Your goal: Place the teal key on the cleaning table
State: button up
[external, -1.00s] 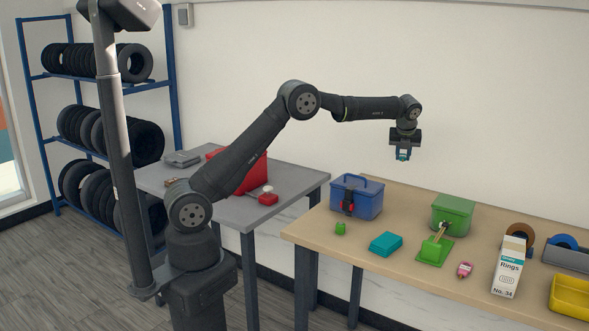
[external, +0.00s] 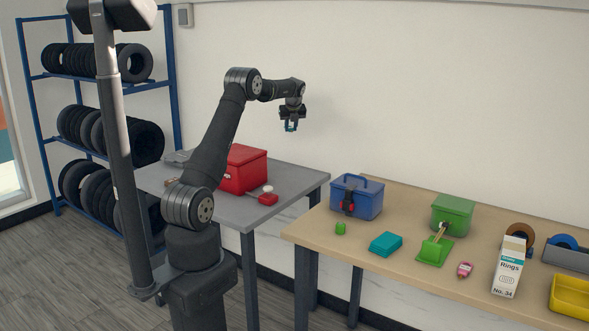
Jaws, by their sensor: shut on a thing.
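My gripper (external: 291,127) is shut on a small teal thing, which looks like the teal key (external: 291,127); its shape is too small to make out. It is held high in the air in front of the white wall, above the right part of the grey table (external: 222,207). The wooden table (external: 310,236) stands to the right. No label shows which of the two is the cleaning table.
The grey table bears a red box (external: 243,169) and a small red thing with a white knob (external: 268,198). The grey table's right corner is bare.

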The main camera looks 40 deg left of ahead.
jog(key=s+a+n+y, duration=0.1)
jog(key=s+a, duration=0.6)
jog(key=a, duration=0.5)
jog(key=s+a+n+g, duration=0.1)
jog(key=s+a+n, duration=0.1)
jog(key=s+a, duration=0.75)
jog(key=s+a+n+y, duration=0.1)
jog(key=s+a, duration=0.3)
jog(key=a, duration=1)
jog(key=f, duration=1.6)
jog(key=shift+w, duration=0.2)
jog(key=shift+f, duration=1.95)
jog(key=shift+f, duration=0.1)
jog(key=o, duration=1)
jog(key=shift+c, duration=0.2)
